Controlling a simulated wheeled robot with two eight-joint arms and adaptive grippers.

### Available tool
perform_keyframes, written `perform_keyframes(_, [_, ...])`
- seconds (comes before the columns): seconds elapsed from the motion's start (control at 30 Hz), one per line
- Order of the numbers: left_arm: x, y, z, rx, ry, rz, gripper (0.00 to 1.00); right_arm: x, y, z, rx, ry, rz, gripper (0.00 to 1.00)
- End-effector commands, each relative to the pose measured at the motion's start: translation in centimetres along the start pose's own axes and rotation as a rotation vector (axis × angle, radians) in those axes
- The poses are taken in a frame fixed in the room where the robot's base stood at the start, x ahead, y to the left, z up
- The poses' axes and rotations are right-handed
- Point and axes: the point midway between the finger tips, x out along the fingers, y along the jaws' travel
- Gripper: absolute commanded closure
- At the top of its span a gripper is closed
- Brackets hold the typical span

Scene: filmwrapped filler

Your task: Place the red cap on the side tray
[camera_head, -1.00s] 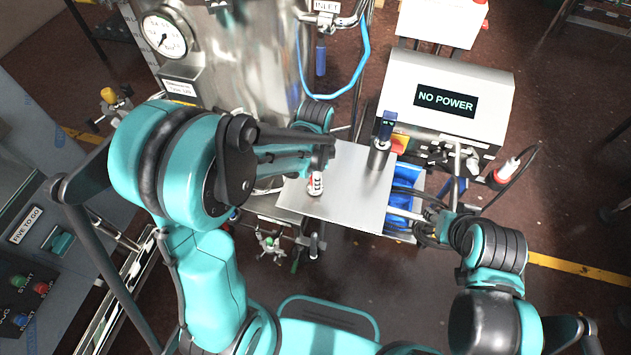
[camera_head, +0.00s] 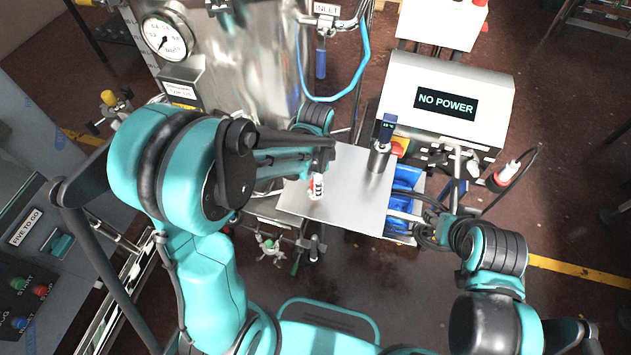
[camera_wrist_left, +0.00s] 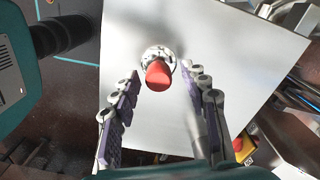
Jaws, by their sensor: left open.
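The side tray (camera_head: 355,205) is a flat bare metal plate in the middle of the head view; it fills much of the left wrist view (camera_wrist_left: 245,45). In the head view a little red of the cap (camera_head: 311,185) shows beside my left gripper (camera_head: 318,185). My left gripper (camera_wrist_left: 164,74) is open, its fingers on either side of the cap with gaps. My right gripper (camera_head: 430,222) is right of the plate; its jaws are unclear.
A blue bin (camera_head: 405,190) with dark cables is just right of the plate. A dark blue-topped metal cylinder (camera_head: 380,155) stands at the plate's back right. Behind it is a box reading NO POWER (camera_head: 445,102). A steel tank (camera_head: 250,60) with a gauge stands back left.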

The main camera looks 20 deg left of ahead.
Motion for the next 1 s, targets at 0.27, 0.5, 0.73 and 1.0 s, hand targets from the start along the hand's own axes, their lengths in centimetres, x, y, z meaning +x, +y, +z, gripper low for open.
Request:
perform_keyframes(0.27, [-6.5, 0.1, 0.0, 0.000, 0.000, 0.000, 0.55, -1.7, 0.0, -1.2, 0.000, 0.000, 0.000, 0.60])
perform_keyframes(0.5, [-10.3, 0.0, 0.0, 0.000, 0.000, 0.000, 0.55, -2.4, 0.0, -1.7, 0.000, 0.000, 0.000, 0.60])
perform_keyframes(0.73, [-12.3, 0.7, 0.9, -0.089, 0.027, -0.041, 0.55, -2.5, 0.0, -1.8, 0.000, 0.000, 0.000, 0.60])
perform_keyframes(1.0, [-16.0, 4.3, 5.2, -0.577, 0.228, -0.231, 0.55, -2.5, 0.0, -1.8, 0.000, 0.000, 0.000, 0.60])
